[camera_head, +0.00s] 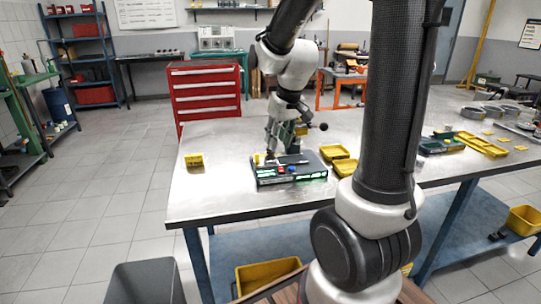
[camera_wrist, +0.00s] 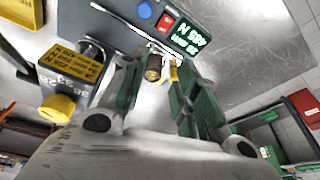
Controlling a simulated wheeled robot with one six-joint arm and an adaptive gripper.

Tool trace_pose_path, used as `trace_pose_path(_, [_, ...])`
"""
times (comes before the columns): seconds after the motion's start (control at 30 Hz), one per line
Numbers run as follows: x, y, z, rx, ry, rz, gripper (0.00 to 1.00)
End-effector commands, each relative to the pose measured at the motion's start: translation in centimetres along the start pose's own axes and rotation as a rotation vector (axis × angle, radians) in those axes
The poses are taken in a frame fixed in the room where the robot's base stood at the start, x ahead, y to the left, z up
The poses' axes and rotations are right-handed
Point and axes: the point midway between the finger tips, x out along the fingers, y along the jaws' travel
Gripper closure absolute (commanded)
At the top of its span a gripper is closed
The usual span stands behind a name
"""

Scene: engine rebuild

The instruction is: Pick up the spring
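A dark box-shaped device (camera_head: 262,182) with a green-lit display stands on the metal table, and my gripper (camera_head: 283,148) is just above it. In the wrist view the device (camera_wrist: 92,20) shows a blue button, a red switch and a lit readout. A small brass-coloured round piece (camera_wrist: 153,68) shows between my fingers (camera_wrist: 155,85); I cannot tell whether it is the spring. The fingers look spread, with a gap on both sides of this piece. No coiled spring can be made out clearly in either view.
The table's front left is bare.

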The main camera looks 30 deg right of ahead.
Motion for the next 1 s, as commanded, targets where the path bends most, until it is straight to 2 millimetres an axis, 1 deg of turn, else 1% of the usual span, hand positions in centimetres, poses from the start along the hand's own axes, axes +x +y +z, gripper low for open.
trace_pose_path(0.03, [-0.5, 0.1, -1.6, -0.016, 0.057, 0.004, 0.69])
trace_pose_path(0.1, [-0.4, 0.1, -2.5, -0.033, 0.092, 0.008, 0.69])
trace_pose_path(0.17, [0.1, 0.2, -2.7, -0.045, 0.101, 0.011, 0.69])
trace_pose_path(0.37, [2.5, 0.2, -2.8, -0.046, 0.098, 0.01, 0.69])
trace_pose_path(0.5, [4.8, 0.4, -2.7, -0.047, 0.095, 0.01, 0.69])
trace_pose_path(0.63, [6.5, 0.4, -2.9, -0.046, 0.097, 0.01, 0.69])
trace_pose_path(0.73, [7.1, 0.4, -3.0, -0.047, 0.099, 0.011, 0.69])
trace_pose_path(0.93, [7.1, 0.4, -3.0, -0.047, 0.1, 0.011, 0.69])
trace_pose_path(1.0, [7.1, 0.4, -3.0, -0.047, 0.1, 0.011, 0.82])
